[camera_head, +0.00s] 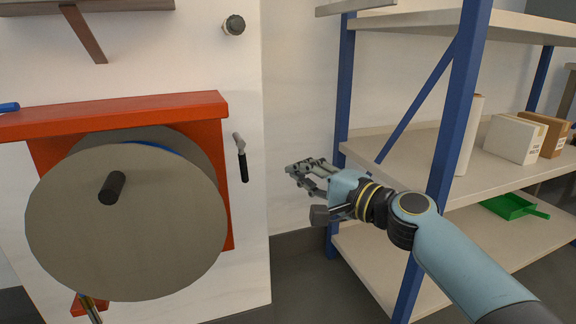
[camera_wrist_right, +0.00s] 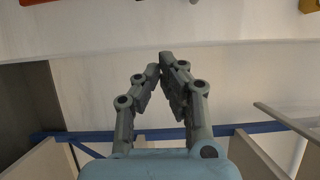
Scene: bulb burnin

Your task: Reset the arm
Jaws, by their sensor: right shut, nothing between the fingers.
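My right gripper (camera_head: 305,172) is in the middle of the head view, at the end of my light-blue right arm. It is in the air in front of the white wall, left of the shelf rack. In the right wrist view its fingers (camera_wrist_right: 161,62) come together at the tips with nothing between them. My left gripper is not in view.
A large grey disc (camera_head: 150,235) with a black knob hangs on an orange-red frame (camera_head: 120,110) at the left. A small lever (camera_head: 242,160) is on the white panel. A blue-posted rack (camera_head: 345,80) holds boxes (camera_head: 512,138) and a green dustpan (camera_head: 510,206) at the right, close to my right arm.

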